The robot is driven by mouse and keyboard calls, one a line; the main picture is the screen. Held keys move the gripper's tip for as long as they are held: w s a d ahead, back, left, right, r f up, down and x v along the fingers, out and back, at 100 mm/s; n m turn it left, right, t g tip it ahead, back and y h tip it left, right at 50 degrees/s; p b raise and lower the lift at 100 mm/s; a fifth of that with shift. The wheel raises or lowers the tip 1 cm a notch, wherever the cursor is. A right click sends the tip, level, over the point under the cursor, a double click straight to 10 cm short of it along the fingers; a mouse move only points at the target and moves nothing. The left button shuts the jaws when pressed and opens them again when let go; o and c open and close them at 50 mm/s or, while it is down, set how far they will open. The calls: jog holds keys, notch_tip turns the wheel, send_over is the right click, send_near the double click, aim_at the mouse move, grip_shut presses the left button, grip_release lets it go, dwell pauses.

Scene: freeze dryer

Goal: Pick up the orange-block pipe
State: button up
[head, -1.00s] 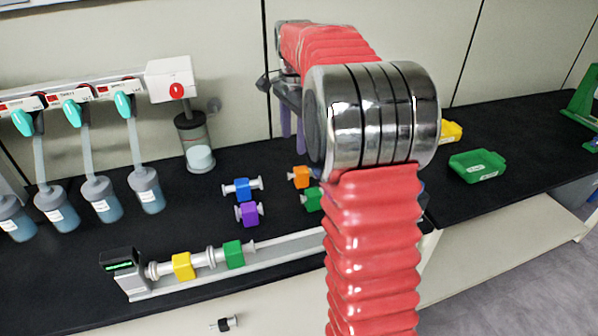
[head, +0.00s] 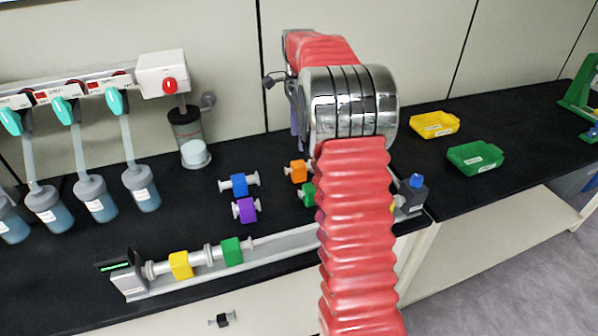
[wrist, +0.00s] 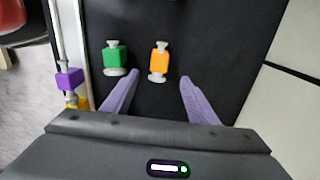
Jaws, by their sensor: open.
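The orange-block pipe (head: 297,171) lies on the black bench top, just left of my arm in the head view, which hides part of it. In the wrist view the orange-block pipe (wrist: 159,62) lies beyond my fingertips, a little right of the line between them and the green-block pipe. My gripper (wrist: 159,75) is open and empty, its two purple fingers spread apart. The green-block pipe (wrist: 115,57) lies left of the orange one in the wrist view, beyond the left fingertip. In the head view my gripper is mostly hidden behind my arm.
A blue-block pipe (head: 239,185) and a purple-block pipe (head: 244,209) lie to the left. A rail holds a yellow block (head: 181,265) and a green block (head: 231,251). A pale wall is behind.

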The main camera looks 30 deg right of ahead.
aim_at(299, 164)
notch_tip(299, 164, down, 7)
jog(key=shift+r, duration=0.1)
dwell(0.4)
jog(key=shift+f, duration=2.6)
jog(key=c, duration=1.3)
jog(key=shift+r, duration=0.15)
notch_tip(299, 164, up, 10)
jog(key=shift+f, duration=0.1)
